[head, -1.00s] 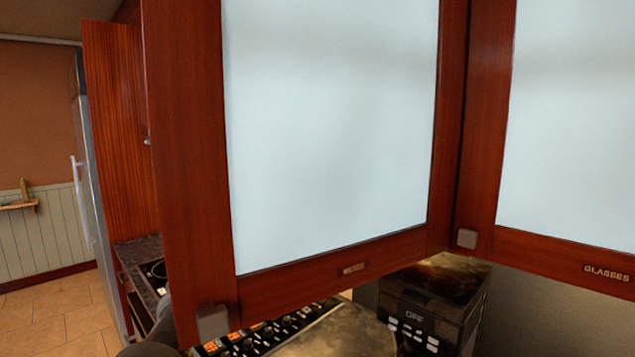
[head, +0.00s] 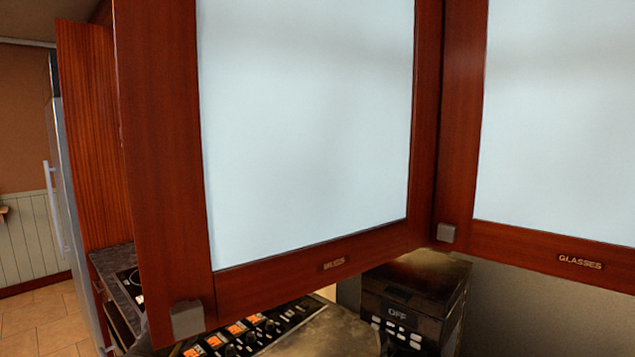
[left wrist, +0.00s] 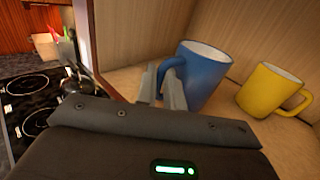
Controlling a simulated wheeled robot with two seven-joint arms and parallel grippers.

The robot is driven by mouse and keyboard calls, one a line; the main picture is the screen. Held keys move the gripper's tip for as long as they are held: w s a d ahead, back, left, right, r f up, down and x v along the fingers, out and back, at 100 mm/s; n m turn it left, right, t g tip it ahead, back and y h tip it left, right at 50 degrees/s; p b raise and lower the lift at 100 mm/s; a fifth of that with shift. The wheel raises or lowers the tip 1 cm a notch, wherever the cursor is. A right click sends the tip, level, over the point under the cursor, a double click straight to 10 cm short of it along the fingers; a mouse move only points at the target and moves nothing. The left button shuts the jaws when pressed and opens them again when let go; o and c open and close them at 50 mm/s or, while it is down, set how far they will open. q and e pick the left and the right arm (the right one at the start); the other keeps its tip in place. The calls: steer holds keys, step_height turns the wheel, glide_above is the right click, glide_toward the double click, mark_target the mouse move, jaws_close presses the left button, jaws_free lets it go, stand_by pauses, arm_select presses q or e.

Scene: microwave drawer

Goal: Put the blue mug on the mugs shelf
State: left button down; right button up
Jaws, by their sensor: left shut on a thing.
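The blue mug (left wrist: 203,72) is upright inside a wooden cabinet compartment in the left wrist view, at or just above the shelf board (left wrist: 235,125); I cannot tell if it touches. My left gripper (left wrist: 172,88) is shut on the mug's handle. In the head view the frosted cabinet door (head: 310,130), with a small label that seems to read MUGS (head: 333,264), stands swung open and hides the mug and the left gripper. My right gripper is not in view.
A yellow mug (left wrist: 268,90) stands on the shelf to the right of the blue mug. A second frosted door labelled GLASSES (head: 560,130) is at right. A black coffee machine (head: 413,300) stands below. A cooktop (left wrist: 35,100) lies outside the cabinet at left.

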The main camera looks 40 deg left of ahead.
arm_select(q)
steer(key=shift+f, duration=0.2)
steer(key=c, duration=1.4)
jaws_free()
steer(key=shift+c, duration=0.2)
steer(key=b+v, duration=0.3)
steer(key=v, duration=0.4)
steer(key=shift+s+d+b, duration=0.15)
steer(key=shift+s+b, duration=0.1)
steer(key=shift+b, duration=0.15)
